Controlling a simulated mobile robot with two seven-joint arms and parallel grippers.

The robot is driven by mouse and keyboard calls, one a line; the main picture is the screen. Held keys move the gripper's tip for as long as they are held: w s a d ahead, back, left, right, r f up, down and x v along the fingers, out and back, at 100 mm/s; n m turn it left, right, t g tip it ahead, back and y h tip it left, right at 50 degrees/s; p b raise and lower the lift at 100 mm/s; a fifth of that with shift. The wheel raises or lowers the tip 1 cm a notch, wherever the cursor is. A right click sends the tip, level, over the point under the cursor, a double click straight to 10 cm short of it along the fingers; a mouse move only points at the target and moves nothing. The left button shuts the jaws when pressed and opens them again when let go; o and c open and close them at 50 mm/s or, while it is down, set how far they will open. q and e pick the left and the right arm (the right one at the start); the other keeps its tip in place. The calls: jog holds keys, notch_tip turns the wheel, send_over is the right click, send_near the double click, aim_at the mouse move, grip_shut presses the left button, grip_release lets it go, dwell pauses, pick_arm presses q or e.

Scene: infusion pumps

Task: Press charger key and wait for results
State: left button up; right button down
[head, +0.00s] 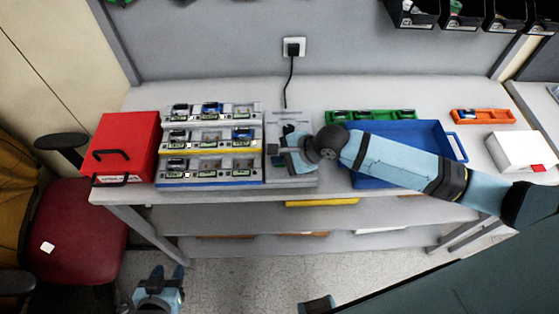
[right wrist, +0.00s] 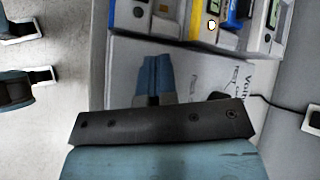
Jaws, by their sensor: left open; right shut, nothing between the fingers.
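The charger rack (head: 210,152) stands on the bench in three tiers, with several small devices in its slots. A flat grey panel (head: 290,118) adjoins its right side; printed text on it shows in the right wrist view (right wrist: 237,72). My right gripper (head: 272,151) is over this panel, close to the rack's right edge. Its fingers (right wrist: 155,62) are together and empty. I cannot tell whether they touch the panel. No key is clearly visible; the gripper and arm cover part of the panel. My left gripper (head: 163,283) hangs open and empty, low in front of the bench.
A red toolbox (head: 125,138) stands left of the rack. A blue tray (head: 433,135) lies partly under my right arm, with a green holder (head: 345,115) behind it. An orange holder (head: 483,117) and a white box (head: 512,148) are at right. A cable runs to a wall socket (head: 293,47).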

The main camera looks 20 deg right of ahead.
jog(key=shift+r+p, duration=0.75)
jog(key=shift+p, duration=0.55)
jog(key=shift+r+p, duration=0.8)
jog(key=shift+p, duration=0.15)
jog(key=shift+r+p, duration=0.7)
jog(key=shift+p, duration=0.15)
jog(key=shift+r, duration=1)
